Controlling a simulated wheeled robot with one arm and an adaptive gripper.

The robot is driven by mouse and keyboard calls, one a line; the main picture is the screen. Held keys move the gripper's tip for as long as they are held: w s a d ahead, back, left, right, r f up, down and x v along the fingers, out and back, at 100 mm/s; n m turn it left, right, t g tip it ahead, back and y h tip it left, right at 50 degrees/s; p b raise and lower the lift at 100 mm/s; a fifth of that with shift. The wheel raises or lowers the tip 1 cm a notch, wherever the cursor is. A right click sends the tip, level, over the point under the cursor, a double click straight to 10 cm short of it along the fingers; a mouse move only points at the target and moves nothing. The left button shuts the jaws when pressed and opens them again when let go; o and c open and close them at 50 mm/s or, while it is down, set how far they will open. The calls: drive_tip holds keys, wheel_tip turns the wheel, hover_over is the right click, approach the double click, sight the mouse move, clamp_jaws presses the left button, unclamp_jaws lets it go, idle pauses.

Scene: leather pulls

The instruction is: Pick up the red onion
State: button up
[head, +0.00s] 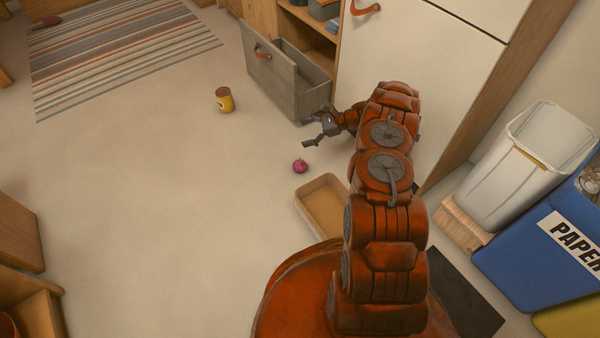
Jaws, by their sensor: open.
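The red onion (300,166) is a small round purple-red thing with a thin pale tip, lying on the bare floor near the middle of the head view. My gripper (306,132) is open and empty, with its fingers pointing left. In the picture it is just above and slightly right of the onion, apart from it. Its exact height over the floor is hard to tell. The onion is in full view.
An open grey drawer (283,82) juts out behind my gripper. A yellow jar (225,100) stands on the floor to the left. A shallow tan box (324,206) lies below the onion. A white bin (528,160) and blue paper bin (545,245) stand at right.

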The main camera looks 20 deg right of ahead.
drive_tip(key=s+d+f+m+t+b, duration=0.1)
drive_tip(key=d+f+b, duration=0.1)
drive_tip(key=f, duration=0.4)
drive_tip(key=s+d+f+m+t+b, duration=0.1)
drive_tip(key=d+f, duration=0.2)
drive_tip(key=f, duration=0.2)
drive_tip(key=b, duration=0.3)
approach(306, 164)
drive_tip(key=shift+h, duration=0.3)
drive_tip(key=x, duration=0.5)
drive_tip(key=shift+a+r, duration=0.25)
drive_tip(key=shift+r, duration=0.05)
drive_tip(key=shift+a+f, duration=0.2)
drive_tip(key=shift+f, duration=0.05)
drive_tip(key=shift+w+a, duration=0.25)
drive_tip(key=shift+a, duration=0.15)
drive_tip(key=b+x, duration=0.2)
drive_tip(key=x, duration=0.3)
drive_tip(key=shift+a+f, duration=0.1)
drive_tip(key=shift+f, duration=0.1)
drive_tip(key=shift+w+a+f, duration=0.1)
drive_tip(key=shift+w+a, duration=0.05)
drive_tip(key=shift+a, duration=0.2)
